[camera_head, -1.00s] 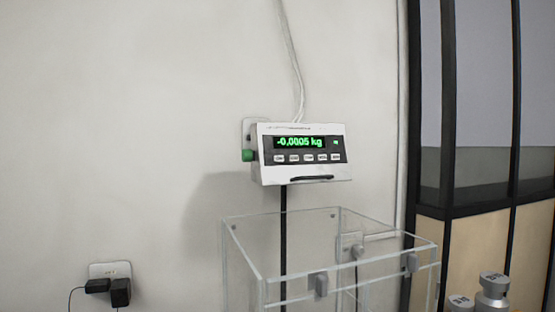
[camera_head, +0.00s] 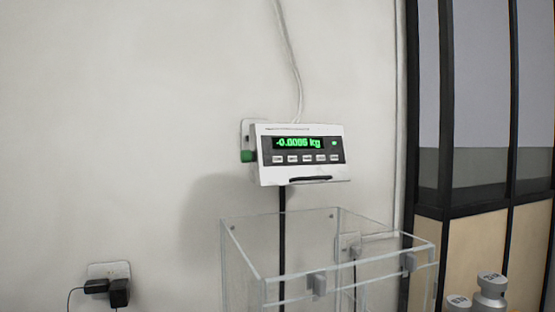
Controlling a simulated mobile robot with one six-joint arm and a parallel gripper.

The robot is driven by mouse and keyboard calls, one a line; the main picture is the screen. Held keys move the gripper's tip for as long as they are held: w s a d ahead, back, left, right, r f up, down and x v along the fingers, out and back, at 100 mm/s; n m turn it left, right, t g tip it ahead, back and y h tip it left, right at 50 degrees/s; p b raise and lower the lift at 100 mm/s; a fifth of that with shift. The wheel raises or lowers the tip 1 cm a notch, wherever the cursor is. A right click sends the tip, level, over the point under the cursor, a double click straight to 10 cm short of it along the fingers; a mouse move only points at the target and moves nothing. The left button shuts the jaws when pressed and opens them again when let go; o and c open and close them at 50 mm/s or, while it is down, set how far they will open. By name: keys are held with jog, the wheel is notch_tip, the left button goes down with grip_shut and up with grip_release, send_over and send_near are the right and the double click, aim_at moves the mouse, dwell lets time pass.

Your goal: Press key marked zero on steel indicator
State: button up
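The steel indicator (camera_head: 301,172) is mounted on a dark post near the middle of the head view, in front of the wall. Its green display (camera_head: 299,143) reads about -0.0005 kg, with a small green light to the right of the digits. A row of several small pale keys (camera_head: 307,158) runs below the display; their markings are too small to read, so I cannot tell which is zero. A green knob (camera_head: 247,156) sits on its left side. My gripper is not in view.
A clear draft shield box (camera_head: 250,262) with grey latches stands below the indicator. Metal weights (camera_head: 490,293) stand at the lower right. A wall socket with dark plugs (camera_head: 119,293) is at lower left. A dark-framed partition (camera_head: 427,120) rises on the right. The wall left of the indicator is bare.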

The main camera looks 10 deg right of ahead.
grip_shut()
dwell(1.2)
